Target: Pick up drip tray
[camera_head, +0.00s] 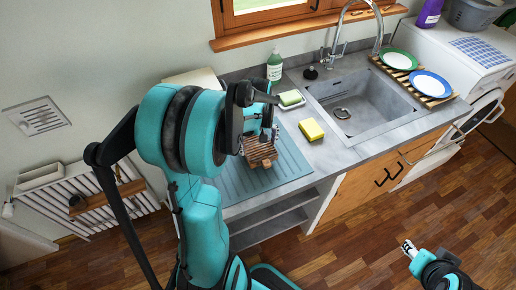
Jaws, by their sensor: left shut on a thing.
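The drip tray (259,152) appears as a small brown slatted piece at the left of the counter, above the blue-grey ribbed mat. My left gripper (266,132) is shut on its far side, and the tray looks tilted. The gripper and my arm hide part of it, and I cannot tell whether it still touches the mat. My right gripper (408,248) is low at the right, over the floor and away from the counter. It looks empty, but its fingers are too small to judge.
The ribbed mat (290,160) lies under the tray. A yellow sponge (311,130), a sponge on a white dish (291,98) and a green bottle (274,66) stand nearby. The sink (365,104) and a wooden rack with two plates (431,84) are to the right.

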